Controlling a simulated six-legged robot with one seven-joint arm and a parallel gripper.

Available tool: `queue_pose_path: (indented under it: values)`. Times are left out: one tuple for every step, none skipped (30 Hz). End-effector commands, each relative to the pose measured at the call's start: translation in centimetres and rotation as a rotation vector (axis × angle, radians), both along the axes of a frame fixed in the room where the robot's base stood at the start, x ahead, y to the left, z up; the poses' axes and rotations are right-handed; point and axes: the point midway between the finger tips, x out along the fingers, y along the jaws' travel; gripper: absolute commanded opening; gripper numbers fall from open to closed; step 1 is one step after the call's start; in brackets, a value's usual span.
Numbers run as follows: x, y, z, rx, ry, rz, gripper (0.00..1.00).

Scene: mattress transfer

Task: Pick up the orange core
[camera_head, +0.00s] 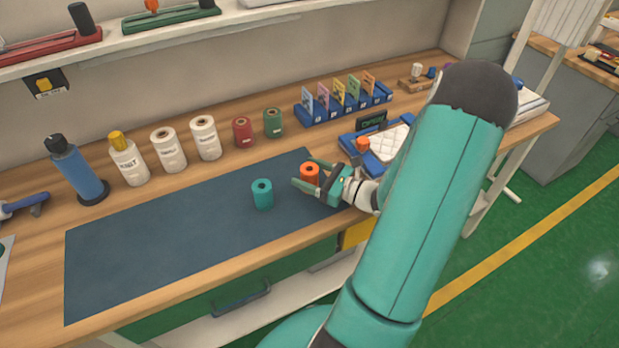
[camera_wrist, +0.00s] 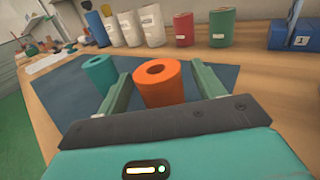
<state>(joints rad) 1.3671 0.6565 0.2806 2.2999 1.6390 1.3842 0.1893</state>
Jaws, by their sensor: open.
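The orange core (camera_head: 310,173) is a short upright cylinder with a hole in its top, standing near the right end of the dark blue mat (camera_head: 150,250). My gripper (camera_head: 307,180) is open, with one finger on each side of the core. In the wrist view the orange core (camera_wrist: 158,84) stands between the two green fingers, closer to the left finger's inner side than to the right finger, and its lower part is hidden by the gripper body. A teal core (camera_head: 262,194) stands on the mat just to the left; it also shows in the wrist view (camera_wrist: 100,75), outside the left finger.
Behind the mat stand a blue bottle (camera_head: 75,170), white bottles and rolls (camera_head: 168,150), a red roll (camera_head: 243,132) and a green roll (camera_head: 273,123). A blue card rack (camera_head: 345,105) is at the back. A blue tray (camera_head: 365,145) lies close right of my gripper. The mat's left part is clear.

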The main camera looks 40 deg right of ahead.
Motion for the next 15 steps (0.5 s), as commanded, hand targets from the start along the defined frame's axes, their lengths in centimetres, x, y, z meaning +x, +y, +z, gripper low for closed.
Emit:
queue_pose_path:
  values:
    - [-0.01, -0.03, 0.00, 0.000, 0.000, -0.001, 0.68]
    - [-0.03, -0.02, 0.00, 0.000, 0.000, -0.001, 0.68]
    - [-0.03, -0.02, 0.00, 0.000, 0.000, 0.000, 0.68]
    - [-0.03, -0.02, 0.00, 0.000, 0.000, 0.000, 0.66]
    - [-0.03, -0.02, 0.00, 0.000, 0.000, 0.000, 0.60]
    - [-0.04, -0.03, 0.00, 0.000, 0.000, 0.000, 0.52]
    - [-0.05, -0.03, 0.00, 0.000, 0.000, 0.000, 0.47]
    - [-0.05, -0.03, 0.00, 0.000, 0.000, 0.000, 0.41]
    - [-0.05, -0.03, 0.01, 0.000, 0.000, 0.000, 0.33]
    - [-0.06, -0.03, 0.01, 0.000, 0.000, 0.000, 0.27]
    - [-0.06, -0.03, 0.01, 0.000, 0.000, 0.000, 0.21]
    - [-0.06, -0.03, 0.01, 0.000, 0.000, 0.000, 0.20]
    - [-0.06, -0.03, 0.01, 0.000, 0.000, 0.000, 0.20]
    - [-0.06, -0.03, 0.02, 0.000, 0.000, 0.000, 0.20]
    - [-0.06, -0.03, 0.02, 0.000, 0.000, 0.000, 0.20]
